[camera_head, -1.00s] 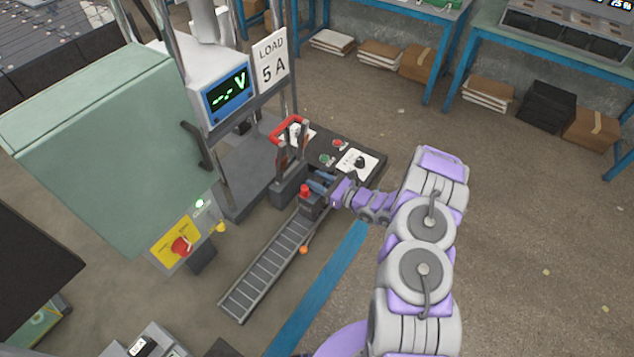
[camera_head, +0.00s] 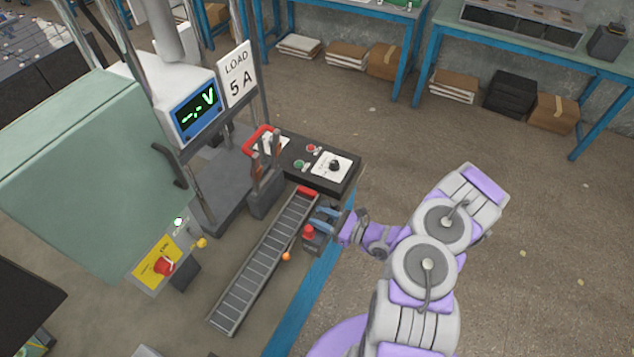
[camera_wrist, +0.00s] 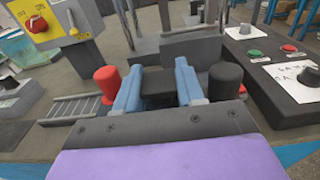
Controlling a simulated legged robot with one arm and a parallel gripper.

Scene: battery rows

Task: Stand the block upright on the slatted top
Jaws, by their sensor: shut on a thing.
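The block is a dark grey battery (camera_head: 313,244) with a red terminal on top. In the wrist view the battery (camera_wrist: 158,86) shows between two blue fingers, with a red cap at left and a black cap at right. My gripper (camera_head: 324,219) is shut on it; it also shows in the wrist view (camera_wrist: 158,88). The battery looks roughly upright, held at the right side of the slatted top (camera_head: 248,285), over or near its edge. The slatted top is a long track of grey slats, also in the wrist view (camera_wrist: 72,109). The battery's underside is hidden.
An orange knob (camera_head: 286,257) sits on the track's right side, and a red piece (camera_head: 307,191) at its far end. A lever with a red handle (camera_head: 261,139) and a control box (camera_head: 325,166) stand beyond. A green cabinet (camera_head: 85,170) stands left. Floor at right is open.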

